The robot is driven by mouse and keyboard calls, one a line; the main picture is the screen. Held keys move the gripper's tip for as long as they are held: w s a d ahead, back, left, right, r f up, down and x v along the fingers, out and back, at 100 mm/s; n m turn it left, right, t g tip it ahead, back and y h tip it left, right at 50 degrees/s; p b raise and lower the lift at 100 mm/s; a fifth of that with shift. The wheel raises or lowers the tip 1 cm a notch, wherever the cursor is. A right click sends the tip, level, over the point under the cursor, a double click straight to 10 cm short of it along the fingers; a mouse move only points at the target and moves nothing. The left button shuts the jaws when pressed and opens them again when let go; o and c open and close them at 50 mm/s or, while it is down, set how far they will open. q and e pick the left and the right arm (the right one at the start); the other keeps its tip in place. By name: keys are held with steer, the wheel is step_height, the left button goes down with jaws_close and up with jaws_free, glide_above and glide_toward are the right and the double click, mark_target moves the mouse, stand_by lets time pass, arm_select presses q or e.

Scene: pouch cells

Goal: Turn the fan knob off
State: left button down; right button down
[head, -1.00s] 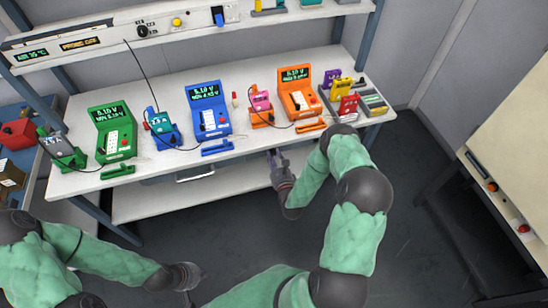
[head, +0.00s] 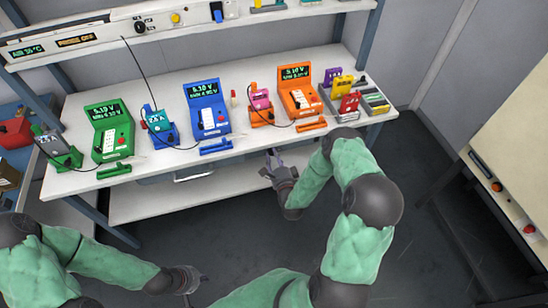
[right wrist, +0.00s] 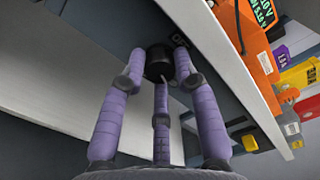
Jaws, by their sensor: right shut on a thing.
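A round black knob (right wrist: 159,62) sits under the front edge of the bench top in the right wrist view, with a small dark label (right wrist: 180,41) beside it. My right gripper (right wrist: 160,74) has its purple fingers around this knob and is shut on it. In the head view my right gripper (head: 273,160) is at the bench's front edge, below the orange unit; the knob is hidden there. My left gripper (head: 196,279) hangs low over the floor, apart from the bench; its fingers are too small to read.
The white bench (head: 240,155) holds a green unit (head: 109,130), a blue unit (head: 208,108) and an orange unit (head: 298,92) with cables. A lower shelf (head: 150,202) lies beneath. An upper panel carries another black knob (head: 141,28). A cabinet (head: 510,150) stands right. Open floor lies between.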

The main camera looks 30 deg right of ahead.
steer(key=n+b, duration=0.2)
steer(key=n, duration=0.5)
steer(key=shift+a+n, duration=0.1)
steer(key=shift+n, duration=0.2)
steer(key=n+b, duration=0.1)
steer(key=n, duration=0.5)
steer(key=shift+f+b, duration=0.15)
steer(key=shift+b, duration=0.25)
steer(key=n+b, duration=0.1)
steer(key=n, duration=0.4)
steer(key=shift+n, duration=0.3)
steer(key=shift+s+f+n+b, duration=0.15)
steer(key=shift+n+b, duration=0.45)
steer(key=shift+n, duration=0.9)
steer(key=c, duration=1.2)
jaws_free()
